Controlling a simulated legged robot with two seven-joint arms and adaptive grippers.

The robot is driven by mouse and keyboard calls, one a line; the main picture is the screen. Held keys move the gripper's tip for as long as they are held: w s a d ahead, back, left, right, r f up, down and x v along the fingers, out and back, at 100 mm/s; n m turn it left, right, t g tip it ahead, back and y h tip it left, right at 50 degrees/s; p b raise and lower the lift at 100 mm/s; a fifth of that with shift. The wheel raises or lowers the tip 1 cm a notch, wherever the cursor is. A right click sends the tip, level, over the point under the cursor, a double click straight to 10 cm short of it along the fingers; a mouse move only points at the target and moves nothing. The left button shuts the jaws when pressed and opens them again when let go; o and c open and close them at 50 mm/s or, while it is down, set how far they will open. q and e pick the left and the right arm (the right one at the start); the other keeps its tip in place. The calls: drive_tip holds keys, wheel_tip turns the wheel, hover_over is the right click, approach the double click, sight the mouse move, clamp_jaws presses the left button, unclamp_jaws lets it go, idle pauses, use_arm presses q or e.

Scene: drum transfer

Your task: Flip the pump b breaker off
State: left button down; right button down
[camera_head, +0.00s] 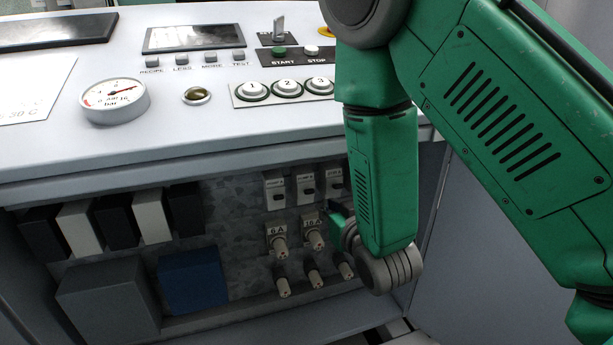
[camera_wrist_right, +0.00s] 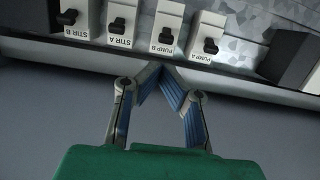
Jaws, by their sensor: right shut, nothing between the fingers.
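The pump B breaker (camera_head: 306,187) is a white switch with a dark toggle in the recessed panel below the console top. In the right wrist view, which is upside down, the pump B breaker (camera_wrist_right: 165,24) stands between the pump A breaker (camera_wrist_right: 207,37) and the stir A breaker (camera_wrist_right: 122,18). My right gripper (camera_wrist_right: 163,70) is shut and empty, its fingertips just short of the pump B breaker in that picture; I cannot tell if they touch. In the head view my right gripper (camera_head: 338,222) is partly hidden by its own arm. My left gripper is not in view.
Fuse holders (camera_head: 279,241) sit below the breakers. Dark and white blocks (camera_head: 150,215) and a blue box (camera_head: 193,280) fill the panel's left side. A stir B breaker (camera_wrist_right: 70,17) stands beside stir A. The console top (camera_head: 200,130) overhangs the panel.

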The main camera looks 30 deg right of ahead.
drive_tip(key=r, duration=0.1)
drive_tip(key=b, duration=0.1)
approach(307, 180)
drive_tip(key=w, duration=0.2)
drive_tip(key=b+x, duration=0.1)
drive_tip(key=x, duration=0.2)
drive_tip(key=shift+w+f, duration=0.15)
drive_tip(key=shift+f, duration=0.05)
drive_tip(key=shift+w, duration=0.45)
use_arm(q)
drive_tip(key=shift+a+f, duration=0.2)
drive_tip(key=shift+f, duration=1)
use_arm(e)
drive_tip(key=shift+d+f, duration=0.1)
drive_tip(key=shift+d, duration=0.25)
